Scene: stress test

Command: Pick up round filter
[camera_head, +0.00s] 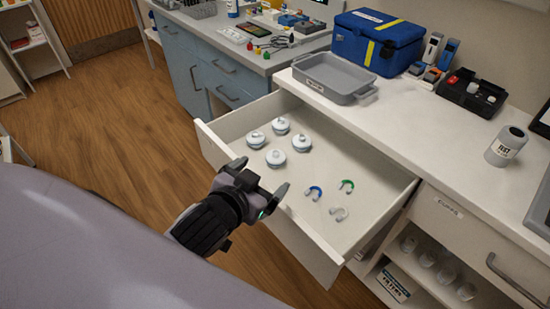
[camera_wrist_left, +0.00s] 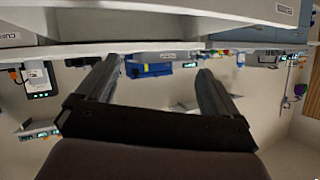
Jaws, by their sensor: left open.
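Several pale, round, knobbed filters (camera_head: 276,158) sit in a cluster at the left end of the open white drawer (camera_head: 325,240). My left gripper (camera_head: 262,178) is open and empty, at the drawer's front edge, just in front of the filter cluster in the picture. In the left wrist view its two fingers (camera_wrist_left: 158,72) are spread with nothing between them, and I cannot make out a filter there. My right gripper is not in view.
Blue, green and white U-shaped clips (camera_head: 346,184) lie right of the filters. The counter above holds a grey tray (camera_head: 335,75), a blue box (camera_head: 378,40), a black caddy (camera_head: 470,92) and a white cylinder (camera_head: 506,146). A grey-purple surface (camera_head: 90,240) fills the lower left.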

